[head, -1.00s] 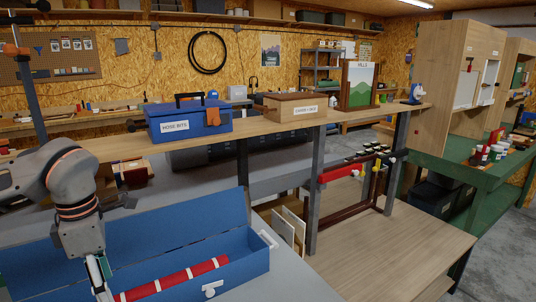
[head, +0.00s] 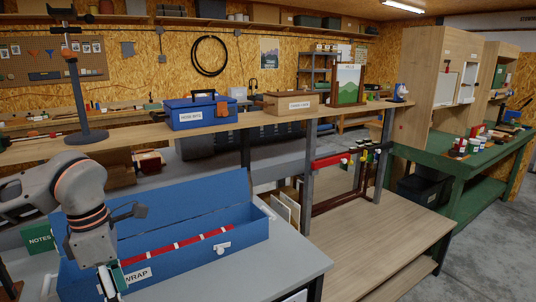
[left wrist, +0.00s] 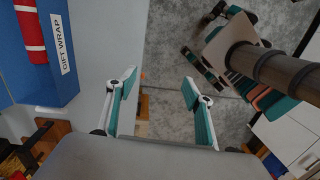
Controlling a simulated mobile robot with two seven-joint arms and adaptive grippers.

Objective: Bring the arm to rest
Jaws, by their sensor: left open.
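My left arm comes in from the left in the head view and bends down at the wrist. Its gripper (head: 112,281) points down at the near left part of a long blue box (head: 235,240). The box's lid is open, and a red roll with pale bands (head: 180,247) lies inside. In the left wrist view my left gripper (left wrist: 160,82) has its two teal-padded fingers spread wide with nothing between them. The blue box (left wrist: 52,85), labelled GIFT WRAP, and the red roll (left wrist: 30,30) lie left of the fingers.
A raised plank shelf (head: 150,133) behind carries a blue toolbox (head: 201,112), a wooden box (head: 290,104) and a dark stand (head: 82,100). A green NOTES item (head: 38,240) is left of the blue box. The grey bench top (head: 285,262) is clear to its right.

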